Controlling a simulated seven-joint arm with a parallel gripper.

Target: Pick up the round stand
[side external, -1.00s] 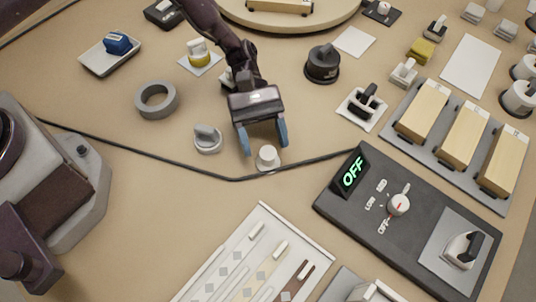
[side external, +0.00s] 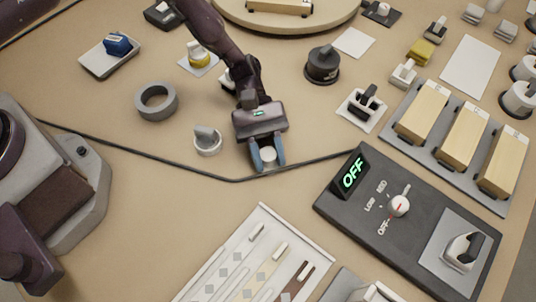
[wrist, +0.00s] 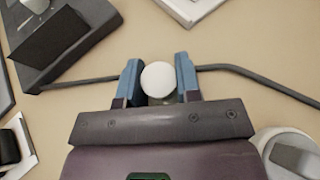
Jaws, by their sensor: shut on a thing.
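The round stand, a small pale piece with a round white top (side external: 268,155), is on the bench between the two blue fingers of my gripper (side external: 267,161). In the wrist view the round white top (wrist: 160,79) sits between the fingertips of my gripper (wrist: 159,78), which are shut on it. Its lower part is mostly hidden by the fingers and the top. I cannot tell any gap between it and the bench.
A black cable (side external: 310,164) runs close by the stand. A round white knob (side external: 208,141) is to the left, and a grey ring (side external: 156,101) beyond it. The dark control panel (side external: 345,210) reading OFF lies to the right. Bare bench lies in front.

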